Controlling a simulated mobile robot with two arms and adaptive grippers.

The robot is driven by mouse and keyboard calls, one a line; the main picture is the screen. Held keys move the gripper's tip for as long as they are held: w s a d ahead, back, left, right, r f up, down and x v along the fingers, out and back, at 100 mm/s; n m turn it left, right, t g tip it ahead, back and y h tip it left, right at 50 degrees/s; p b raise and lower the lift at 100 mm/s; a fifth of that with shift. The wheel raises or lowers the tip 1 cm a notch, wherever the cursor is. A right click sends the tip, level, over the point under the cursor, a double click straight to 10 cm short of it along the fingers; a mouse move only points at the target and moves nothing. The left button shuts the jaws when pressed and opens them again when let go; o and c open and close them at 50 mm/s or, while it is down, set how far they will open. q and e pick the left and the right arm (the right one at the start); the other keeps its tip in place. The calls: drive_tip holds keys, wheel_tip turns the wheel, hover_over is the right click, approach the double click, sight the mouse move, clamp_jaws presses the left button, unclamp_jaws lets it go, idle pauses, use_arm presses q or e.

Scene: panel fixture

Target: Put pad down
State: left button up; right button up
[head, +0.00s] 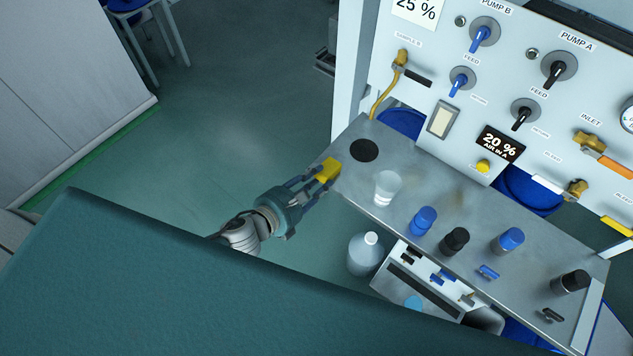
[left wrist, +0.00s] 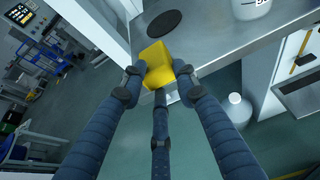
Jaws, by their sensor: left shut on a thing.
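A yellow pad (head: 328,169) is held in my left gripper (head: 318,178) at the left end of the grey metal shelf (head: 438,204). In the left wrist view the pad (left wrist: 156,62) sits between the fingertips of my left gripper (left wrist: 160,82), which are shut on it. The pad overlaps the shelf's edge in both views. I cannot tell whether it touches the shelf. A round black disc (head: 364,150) lies flat on the shelf just beyond the pad; it also shows in the left wrist view (left wrist: 162,24). My right gripper is not in view.
A clear beaker (head: 387,188) stands near the pad. Several blue and black capped bottles, including a blue one (head: 422,220), stand farther right. A white panel (head: 500,100) with knobs and valves rises behind. A white jug (head: 366,254) stands below the shelf.

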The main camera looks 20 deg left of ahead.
use_arm(q)
drive_tip(key=shift+s+f, duration=0.2)
drive_tip(key=shift+f, duration=0.2)
drive_tip(key=shift+c, duration=0.6)
drive_tip(key=o, duration=1.1)
drive_tip(key=shift+c, duration=0.2)
drive_tip(key=shift+o, duration=0.4)
drive_tip(key=shift+w, duration=0.1)
drive_tip(key=b+v, duration=0.3)
drive_tip(key=v, duration=0.7)
drive_tip(key=shift+s+a, duration=0.3)
drive_tip(key=shift+s, duration=0.05)
